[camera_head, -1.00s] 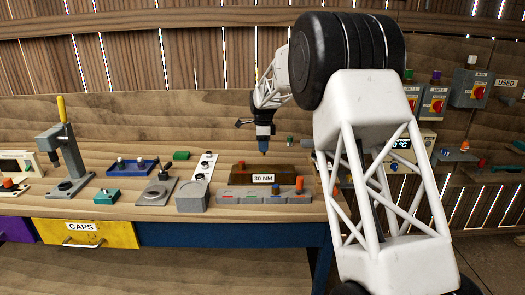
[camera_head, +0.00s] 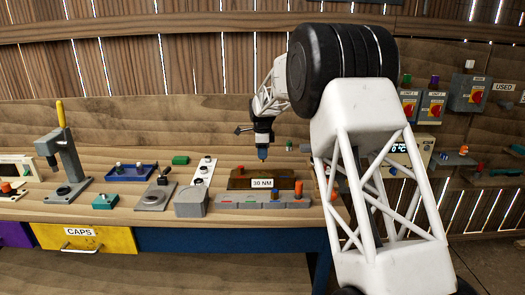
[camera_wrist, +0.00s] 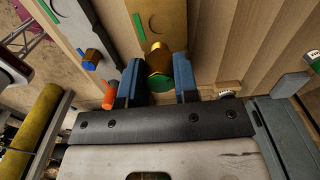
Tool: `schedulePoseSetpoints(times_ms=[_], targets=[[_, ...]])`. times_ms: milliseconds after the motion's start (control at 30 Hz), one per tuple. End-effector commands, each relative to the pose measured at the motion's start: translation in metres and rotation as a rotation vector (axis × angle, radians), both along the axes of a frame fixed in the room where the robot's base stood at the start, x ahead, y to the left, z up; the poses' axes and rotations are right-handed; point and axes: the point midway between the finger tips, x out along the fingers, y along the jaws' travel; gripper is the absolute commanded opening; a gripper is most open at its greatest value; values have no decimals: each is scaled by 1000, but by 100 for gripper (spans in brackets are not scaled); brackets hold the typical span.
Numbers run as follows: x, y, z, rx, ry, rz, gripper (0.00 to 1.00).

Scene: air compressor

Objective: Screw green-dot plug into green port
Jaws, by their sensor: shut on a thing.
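My gripper (camera_head: 262,153) is above the brown board (camera_head: 240,184) with the "30 NM" label. In the wrist view its blue fingers (camera_wrist: 158,90) are shut on a gold plug (camera_wrist: 158,57) with a green disc (camera_wrist: 163,84) at its near end. The plug sits between the fingers, clear of the board as far as I can tell. A green mark (camera_wrist: 139,27) shows on the board beyond the plug. The plug hides part of the board, and I cannot make out the green port's opening.
A grey strip (camera_head: 240,205) with coloured marks lies before the board. It carries an orange plug (camera_head: 299,189) and a blue-marked brass plug (camera_wrist: 92,57). A grey block (camera_head: 191,204) stands left of it. A control box (camera_head: 412,148) stands at right.

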Motion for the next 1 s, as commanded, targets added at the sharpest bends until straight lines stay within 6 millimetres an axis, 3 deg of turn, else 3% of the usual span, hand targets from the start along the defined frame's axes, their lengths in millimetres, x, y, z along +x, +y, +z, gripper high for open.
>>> schedulePoseSetpoints(times_ms=[600, 1000], targets=[[0, 0, -39, 0, 0, 0, 2], [0, 0, -44, 0, 0, 0, 2]])
